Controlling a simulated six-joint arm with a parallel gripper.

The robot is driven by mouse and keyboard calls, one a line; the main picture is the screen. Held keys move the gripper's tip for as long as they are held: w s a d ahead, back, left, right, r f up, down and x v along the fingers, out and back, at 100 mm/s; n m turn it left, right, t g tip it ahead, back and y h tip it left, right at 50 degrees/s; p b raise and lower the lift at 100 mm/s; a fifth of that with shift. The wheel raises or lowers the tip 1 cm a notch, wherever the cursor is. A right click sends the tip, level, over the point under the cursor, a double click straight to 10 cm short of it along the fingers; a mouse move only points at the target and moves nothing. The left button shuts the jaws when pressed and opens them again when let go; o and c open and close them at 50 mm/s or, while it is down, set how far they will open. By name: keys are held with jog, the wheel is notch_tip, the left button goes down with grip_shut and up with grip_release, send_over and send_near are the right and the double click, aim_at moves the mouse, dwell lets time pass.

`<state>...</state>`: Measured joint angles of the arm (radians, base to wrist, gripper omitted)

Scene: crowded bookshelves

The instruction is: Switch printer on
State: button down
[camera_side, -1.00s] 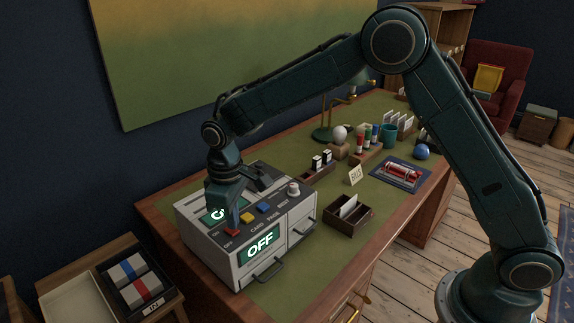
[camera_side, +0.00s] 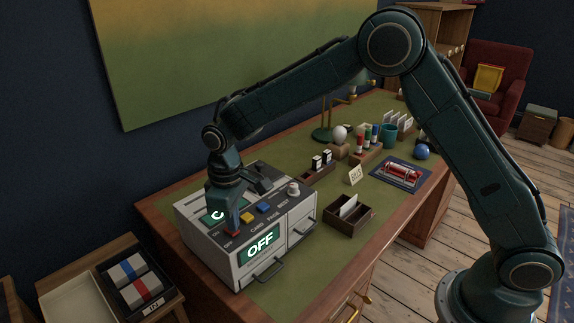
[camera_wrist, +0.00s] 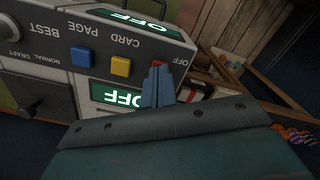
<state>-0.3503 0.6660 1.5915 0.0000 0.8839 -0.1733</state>
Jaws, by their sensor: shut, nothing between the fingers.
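The printer (camera_side: 291,228) is a grey box at the near left end of the desk. Its lit front display (camera_side: 260,245) reads OFF, and a second lit display on top (camera_wrist: 118,95) also reads OFF in the wrist view. A red switch (camera_side: 232,234) sits at the printer's front left corner, by the word OFF; it also shows in the wrist view (camera_wrist: 158,63). A yellow button (camera_side: 247,217) and a blue button (camera_side: 263,208) are beside it. My gripper (camera_wrist: 157,70) is shut and empty, its tips at the red switch. I cannot tell whether they touch it.
A white knob (camera_side: 293,189) stands on the printer's right side. A card box (camera_side: 348,215) is right of the printer. Left of the desk is a tray (camera_side: 137,284) with banded bundles. The green desk top is clear in front of the card box.

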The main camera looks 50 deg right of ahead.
jog(key=shift+f, duration=0.65)
dwell(0.6)
jog(key=shift+r, duration=0.15)
jog(key=shift+r, duration=3.4)
